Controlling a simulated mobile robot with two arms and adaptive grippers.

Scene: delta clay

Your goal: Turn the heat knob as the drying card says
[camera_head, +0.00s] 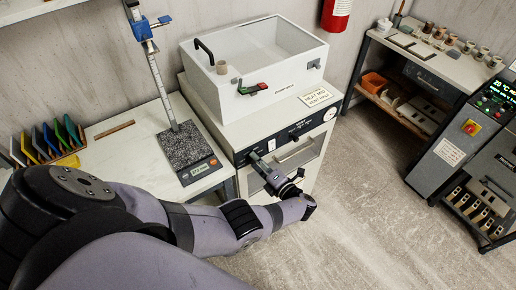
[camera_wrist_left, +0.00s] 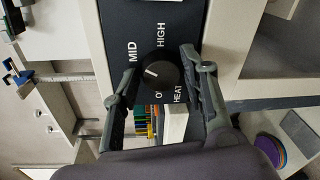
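The heat knob (camera_wrist_left: 160,76) is black and round on a dark panel, between my fingers in the left wrist view. Its white mark points left and slightly up, toward the side below the MID label. MID, HIGH, HEAT and part of another label starting with O show around it. My left gripper (camera_wrist_left: 158,62) is open, one finger each side of the knob, with no clear grip on it. In the head view my left gripper (camera_head: 256,158) is at the left of the cabinet's front panel and hides the knob. The white card (camera_head: 316,97) lies on the cabinet; its small print is hard to read.
A white open-topped box (camera_head: 205,88) stands on the cabinet, with a small cup. A second black knob (camera_head: 293,137) is further right on the panel.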

